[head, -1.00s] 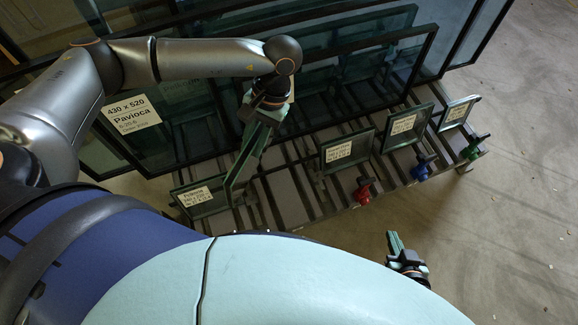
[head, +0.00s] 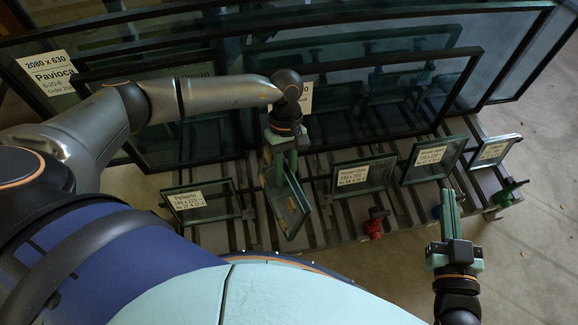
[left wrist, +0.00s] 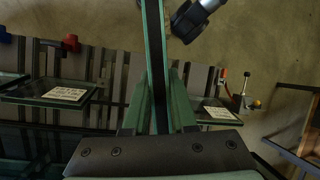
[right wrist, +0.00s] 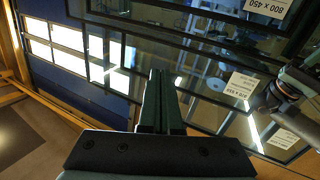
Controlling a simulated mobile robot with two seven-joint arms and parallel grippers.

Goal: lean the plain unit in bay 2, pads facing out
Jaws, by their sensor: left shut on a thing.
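My left gripper (head: 283,158) is shut on a glass unit (head: 290,205) with a dark-green edge and no label that I can see. It holds the unit steeply upright, turned nearly edge-on, over the slatted rack between two leaning labelled units. In the left wrist view the unit (left wrist: 154,50) shows as a thin edge between the fingers. I cannot make out pads on it, nor whether it touches the rack. No bay number is readable. My right gripper (head: 449,205) is shut and empty in front of the rack's right part; its fingers (right wrist: 160,95) lie together.
Small labelled units lean on the rack (head: 325,222): one to the left (head: 215,212), others to the right (head: 380,172), (head: 445,165), (head: 505,155). Red (head: 374,224), blue (head: 437,211) and green (head: 510,192) clamps stick out in front. Large framed panes (head: 400,40) stand behind.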

